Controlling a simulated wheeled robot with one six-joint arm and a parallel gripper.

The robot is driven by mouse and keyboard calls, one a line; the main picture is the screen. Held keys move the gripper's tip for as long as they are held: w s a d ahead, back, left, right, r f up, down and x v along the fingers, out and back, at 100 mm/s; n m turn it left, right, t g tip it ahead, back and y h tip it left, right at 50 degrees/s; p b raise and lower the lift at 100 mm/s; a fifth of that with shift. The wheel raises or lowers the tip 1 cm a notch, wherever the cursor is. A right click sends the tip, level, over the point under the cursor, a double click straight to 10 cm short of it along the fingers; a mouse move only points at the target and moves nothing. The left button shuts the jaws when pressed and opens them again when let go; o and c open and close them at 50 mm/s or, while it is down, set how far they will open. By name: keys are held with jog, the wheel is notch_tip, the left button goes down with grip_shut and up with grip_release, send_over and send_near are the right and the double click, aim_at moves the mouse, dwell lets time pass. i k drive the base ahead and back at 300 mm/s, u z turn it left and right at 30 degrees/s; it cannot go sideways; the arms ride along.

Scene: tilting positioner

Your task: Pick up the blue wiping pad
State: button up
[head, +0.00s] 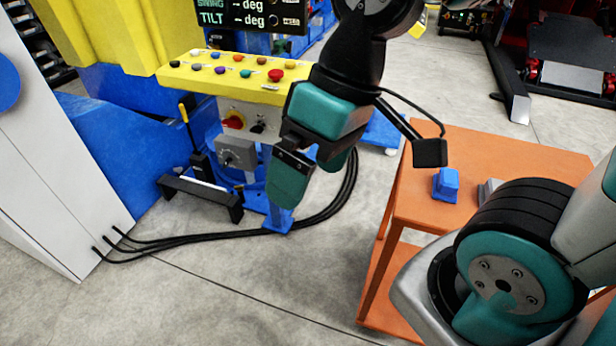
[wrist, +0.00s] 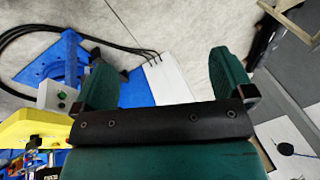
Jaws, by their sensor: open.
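The blue wiping pad (head: 446,185) is a small blue block on top of the orange table (head: 500,160) in the head view, close to my arm's dark round joint. It does not show in the wrist view. My gripper (head: 308,190) hangs over the floor to the left of the table, in front of the control console, well apart from the pad. In the wrist view its two green fingers (wrist: 165,80) stand wide apart with nothing between them.
A yellow button console (head: 235,77) on a blue stand is behind my gripper. Black cables (head: 200,238) run along the floor to a white cabinet (head: 45,170). A grey object (head: 488,190) lies on the table right of the pad. The floor in front is clear.

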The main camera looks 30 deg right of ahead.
aim_at(445, 185)
jog(key=k, duration=0.5)
jog(key=u, duration=1)
jog(key=i, duration=0.75)
jog(key=z, duration=1.65)
